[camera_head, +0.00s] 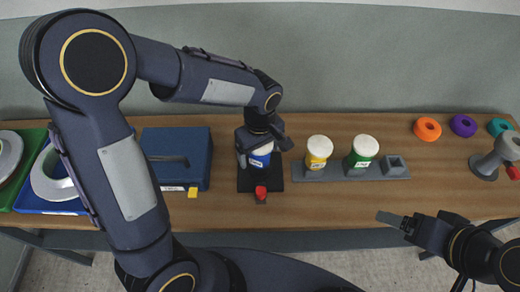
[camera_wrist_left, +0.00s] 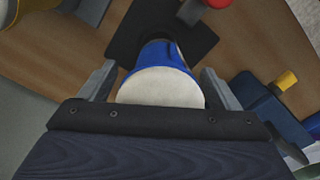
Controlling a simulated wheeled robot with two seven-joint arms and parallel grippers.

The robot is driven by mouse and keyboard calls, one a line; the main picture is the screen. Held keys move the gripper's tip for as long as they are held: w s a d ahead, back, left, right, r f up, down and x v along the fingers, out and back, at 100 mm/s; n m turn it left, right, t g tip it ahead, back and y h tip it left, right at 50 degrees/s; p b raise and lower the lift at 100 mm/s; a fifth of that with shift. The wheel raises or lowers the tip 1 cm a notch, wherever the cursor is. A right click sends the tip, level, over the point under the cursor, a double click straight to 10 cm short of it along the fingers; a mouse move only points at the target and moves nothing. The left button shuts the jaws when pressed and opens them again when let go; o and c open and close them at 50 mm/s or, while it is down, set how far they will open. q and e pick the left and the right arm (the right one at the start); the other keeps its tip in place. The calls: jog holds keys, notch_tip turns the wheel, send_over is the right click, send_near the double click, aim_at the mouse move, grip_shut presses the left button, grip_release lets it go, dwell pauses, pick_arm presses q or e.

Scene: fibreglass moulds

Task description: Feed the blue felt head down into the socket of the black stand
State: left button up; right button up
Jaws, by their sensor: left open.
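The blue felt head (camera_head: 261,158), with a white round top and a blue band, stands upright over the black stand (camera_head: 272,184). Its lower end is hidden, so I cannot tell how deep it sits in the socket. In the left wrist view the head (camera_wrist_left: 161,86) lies between the two fingers of my left gripper (camera_wrist_left: 158,80), with a small gap on each side. The left gripper is open around it. A red knob (camera_head: 261,191) sits at the front of the stand. My right gripper (camera_head: 392,218) hangs empty in front of the table at the right; its jaw opening does not show.
A grey rack (camera_head: 339,174) right of the stand holds a yellow head (camera_head: 319,150) and a green head (camera_head: 363,150). A blue box (camera_head: 192,143) stands at left. Orange (camera_head: 427,128) and purple (camera_head: 463,125) rings lie at back right. The front-right tabletop is clear.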

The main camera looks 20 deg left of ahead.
pick_arm(q)
notch_tip(320, 180, up, 7)
jog(key=shift+r, duration=0.4)
jog(key=shift+a+r, duration=0.1)
jog(key=shift+a, duration=0.05)
jog(key=s+a+r+m+t+h, duration=0.1)
jog(key=s+a+m, duration=0.3)
jog(key=s, duration=0.4)
jog(key=s+a+r+m+t+h, duration=0.1)
jog(key=s+a+m+t, duration=0.3)
jog(key=s, duration=0.4)
jog(key=shift+s+a+t+h, duration=0.15)
jog(key=shift+a+t+h, duration=0.2)
jog(key=shift+h, duration=0.55)
jog(key=shift+r, duration=0.1)
jog(key=shift+c, duration=0.4)
